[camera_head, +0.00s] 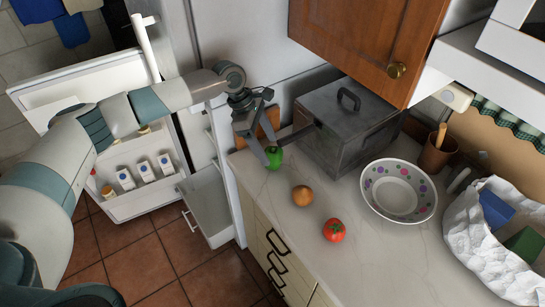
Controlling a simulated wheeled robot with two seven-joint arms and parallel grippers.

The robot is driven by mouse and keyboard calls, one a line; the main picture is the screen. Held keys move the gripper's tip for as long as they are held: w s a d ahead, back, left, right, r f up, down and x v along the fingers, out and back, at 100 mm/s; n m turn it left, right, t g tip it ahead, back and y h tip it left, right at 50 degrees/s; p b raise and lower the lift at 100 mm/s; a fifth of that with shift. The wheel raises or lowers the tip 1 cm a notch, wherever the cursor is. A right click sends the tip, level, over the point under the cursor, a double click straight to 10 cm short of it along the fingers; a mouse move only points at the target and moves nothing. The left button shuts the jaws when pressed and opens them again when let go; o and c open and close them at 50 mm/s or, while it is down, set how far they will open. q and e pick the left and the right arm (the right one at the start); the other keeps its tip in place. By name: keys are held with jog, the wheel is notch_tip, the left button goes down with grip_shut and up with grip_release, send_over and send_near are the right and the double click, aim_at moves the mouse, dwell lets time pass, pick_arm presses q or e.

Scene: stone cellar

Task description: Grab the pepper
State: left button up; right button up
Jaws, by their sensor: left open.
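A green pepper (274,157) sits on the pale countertop (330,270), near its left end in the head view. My left gripper (268,152) reaches down at the pepper, with its fingers open. One finger shows close along the pepper's left side; whether it touches cannot be told. The other finger shows less clearly. My right gripper is not in view.
An orange-brown round fruit (302,195) and a tomato (334,231) lie nearby. A grey metal box (345,125) stands just right of the gripper, beside a dotted bowl (428,190). A wooden cabinet (350,35) hangs above. The fridge door (100,80) stands open.

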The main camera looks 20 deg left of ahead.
aim_at(270, 150)
pick_arm(q)
jog(key=shift+w+d+f+p, duration=0.25)
jog(key=shift+f+p, duration=0.35)
jog(key=shift+p, duration=0.15)
jog(key=p+x, duration=0.1)
jog(key=x, duration=0.2)
jog(key=shift+w+a, duration=0.1)
jog(key=shift+w, duration=0.05)
jog(key=shift+f, duration=0.45)
jog(key=c, duration=1.2)
